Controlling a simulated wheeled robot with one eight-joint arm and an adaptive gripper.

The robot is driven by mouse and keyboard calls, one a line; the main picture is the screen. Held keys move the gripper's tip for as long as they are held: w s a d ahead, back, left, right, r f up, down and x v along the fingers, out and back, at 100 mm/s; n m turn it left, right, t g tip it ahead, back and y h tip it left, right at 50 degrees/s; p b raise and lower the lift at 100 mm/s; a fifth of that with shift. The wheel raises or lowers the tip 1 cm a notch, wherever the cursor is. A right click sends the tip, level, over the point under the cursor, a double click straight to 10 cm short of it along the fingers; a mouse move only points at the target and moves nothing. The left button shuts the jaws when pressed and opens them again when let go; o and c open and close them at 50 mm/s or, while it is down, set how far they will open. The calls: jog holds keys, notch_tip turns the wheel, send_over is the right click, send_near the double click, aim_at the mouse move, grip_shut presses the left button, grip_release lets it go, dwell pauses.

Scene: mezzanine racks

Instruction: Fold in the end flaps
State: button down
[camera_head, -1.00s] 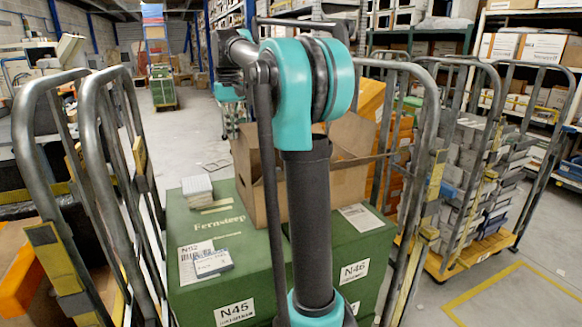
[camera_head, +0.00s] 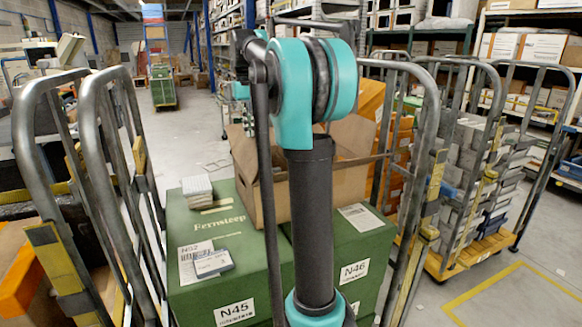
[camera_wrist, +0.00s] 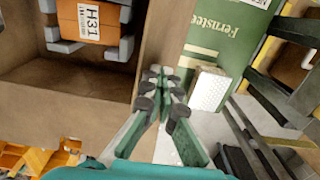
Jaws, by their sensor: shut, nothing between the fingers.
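An open brown cardboard box (camera_head: 345,185) stands on green crates in the head view, partly hidden behind my arm. Its left flap (camera_head: 242,150) stands up and leans outward. In the wrist view the box's inside (camera_wrist: 80,85) is open at the left, and a long brown flap or wall (camera_wrist: 166,35) runs along its right side. An orange packet (camera_wrist: 92,20) marked H31, with grey corner pieces, lies inside. My gripper (camera_wrist: 162,78) is shut and empty, at the lower end of that brown strip; I cannot tell whether it touches. In the head view my arm hides its fingers.
The green crates (camera_head: 237,272) carry labels and a small white stack (camera_head: 198,187), also in the wrist view (camera_wrist: 209,88). Metal cage trolleys stand close at left (camera_head: 95,150) and right (camera_head: 425,150). Bare floor (camera_head: 178,135) shows behind at left.

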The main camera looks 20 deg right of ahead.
jog(key=shift+d, duration=1.75)
jog(key=shift+r, duration=0.1)
notch_tip(320, 180, up, 7)
notch_tip(320, 180, down, 7)
jog(key=shift+a, duration=0.3)
dwell(0.5)
jog(key=shift+f, duration=0.35)
dwell(1.3)
